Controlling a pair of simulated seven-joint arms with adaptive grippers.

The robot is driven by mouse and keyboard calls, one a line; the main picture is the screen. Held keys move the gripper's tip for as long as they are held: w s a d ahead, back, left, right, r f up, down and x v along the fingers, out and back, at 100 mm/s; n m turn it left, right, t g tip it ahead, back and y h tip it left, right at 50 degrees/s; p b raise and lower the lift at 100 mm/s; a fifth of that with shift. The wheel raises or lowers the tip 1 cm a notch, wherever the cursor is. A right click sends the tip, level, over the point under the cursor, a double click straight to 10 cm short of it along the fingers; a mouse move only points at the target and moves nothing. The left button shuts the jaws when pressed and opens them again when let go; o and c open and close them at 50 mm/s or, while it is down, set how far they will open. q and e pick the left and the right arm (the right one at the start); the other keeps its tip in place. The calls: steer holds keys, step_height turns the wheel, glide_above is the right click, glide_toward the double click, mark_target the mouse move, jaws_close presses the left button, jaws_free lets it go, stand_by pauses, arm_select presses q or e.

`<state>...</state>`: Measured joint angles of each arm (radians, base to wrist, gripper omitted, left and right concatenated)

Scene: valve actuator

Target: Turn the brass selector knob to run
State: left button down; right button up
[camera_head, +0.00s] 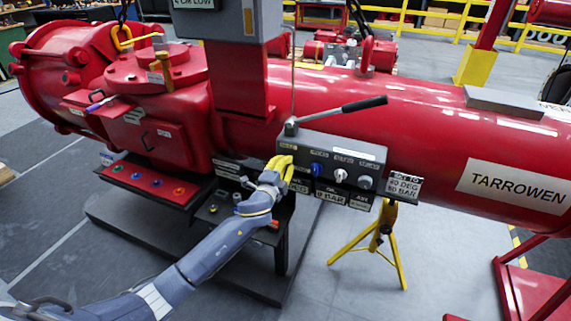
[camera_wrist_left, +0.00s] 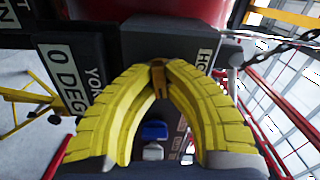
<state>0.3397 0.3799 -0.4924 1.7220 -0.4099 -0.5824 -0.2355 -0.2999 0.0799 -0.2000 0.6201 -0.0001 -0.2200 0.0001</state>
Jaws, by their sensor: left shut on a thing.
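A grey control box (camera_head: 348,149) with a row of knobs is fixed to the front of the red actuator. My left gripper (camera_head: 284,162) has yellow fingers and is at the left end of this row. In the left wrist view its fingertips (camera_wrist_left: 158,68) meet around a small brass-coloured piece, the selector knob (camera_wrist_left: 160,88). The fingers hide this knob in the head view, and I cannot read its pointer position. My right gripper is not in view.
A blue knob (camera_head: 318,169), a white knob (camera_head: 340,175) and a grey knob (camera_head: 364,182) sit right of the gripper. A black-handled lever (camera_head: 345,109) rises above the box. A panel with coloured buttons (camera_head: 157,182) is at the left. A yellow stand (camera_head: 378,240) is below.

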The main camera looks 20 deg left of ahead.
arm_select(q)
steer(key=shift+d+r+m, duration=0.15)
steer(key=shift+r+m, duration=0.05)
steer(key=shift+m, duration=0.4)
steer(key=c, duration=1.6)
jaws_free()
steer(key=shift+c, duration=0.2)
steer(key=shift+o, duration=0.9)
steer(key=shift+f, duration=0.15)
steer(key=s+a, duration=0.1)
steer(key=s, duration=1.1)
